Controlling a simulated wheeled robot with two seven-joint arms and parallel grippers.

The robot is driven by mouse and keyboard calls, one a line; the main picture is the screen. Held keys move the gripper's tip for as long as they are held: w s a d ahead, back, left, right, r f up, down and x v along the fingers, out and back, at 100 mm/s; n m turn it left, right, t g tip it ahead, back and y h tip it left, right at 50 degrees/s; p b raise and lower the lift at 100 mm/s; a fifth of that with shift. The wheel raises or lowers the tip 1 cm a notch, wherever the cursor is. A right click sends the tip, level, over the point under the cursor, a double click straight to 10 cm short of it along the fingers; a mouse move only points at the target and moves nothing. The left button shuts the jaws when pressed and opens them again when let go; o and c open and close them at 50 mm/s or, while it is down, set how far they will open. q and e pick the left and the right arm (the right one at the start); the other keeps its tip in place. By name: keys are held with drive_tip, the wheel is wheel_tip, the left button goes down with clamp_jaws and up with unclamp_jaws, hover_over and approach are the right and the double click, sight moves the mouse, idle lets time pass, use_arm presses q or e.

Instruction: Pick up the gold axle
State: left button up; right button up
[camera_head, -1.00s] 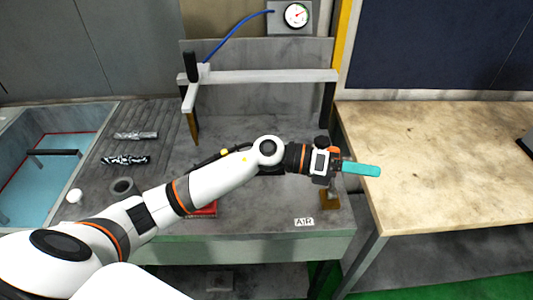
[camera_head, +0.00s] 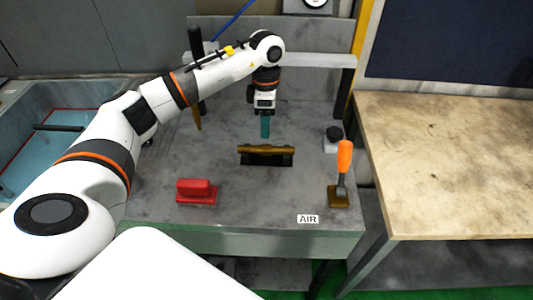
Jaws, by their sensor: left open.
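The gold axle (camera_head: 266,149) lies horizontally across a dark holder (camera_head: 265,159) in the middle of the grey bench. My left gripper (camera_head: 265,128) has teal fingers that point down just behind and above the axle's middle in the picture. The gripper is open and empty, seen edge-on, so the gap between its fingers does not show. I cannot tell its exact height above the axle. My right gripper is not in view.
A red block (camera_head: 197,191) is at the front left of the bench. A wooden table (camera_head: 450,165) is further right. A grey bar (camera_head: 312,60) crosses behind my wrist.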

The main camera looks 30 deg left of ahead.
sight(265, 145)
use_arm(q)
wheel_tip(265, 145, down, 3)
drive_tip(key=shift+f+b, duration=0.15)
drive_tip(key=shift+b, duration=0.4)
drive_tip(key=f+b, duration=0.1)
drive_tip(key=f, duration=0.2)
drive_tip(key=f+b, duration=0.1)
drive_tip(key=shift+s+d+f+b, duration=0.1)
drive_tip(key=shift+s+f+b, duration=0.15)
drive_tip(key=shift+f+b, duration=0.15)
drive_tip(key=shift+r, duration=0.1)
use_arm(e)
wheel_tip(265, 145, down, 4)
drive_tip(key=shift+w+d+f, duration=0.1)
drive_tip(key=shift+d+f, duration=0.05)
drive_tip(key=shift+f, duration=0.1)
use_arm(q)
drive_tip(key=shift+r, duration=0.1)
clamp_jaws()
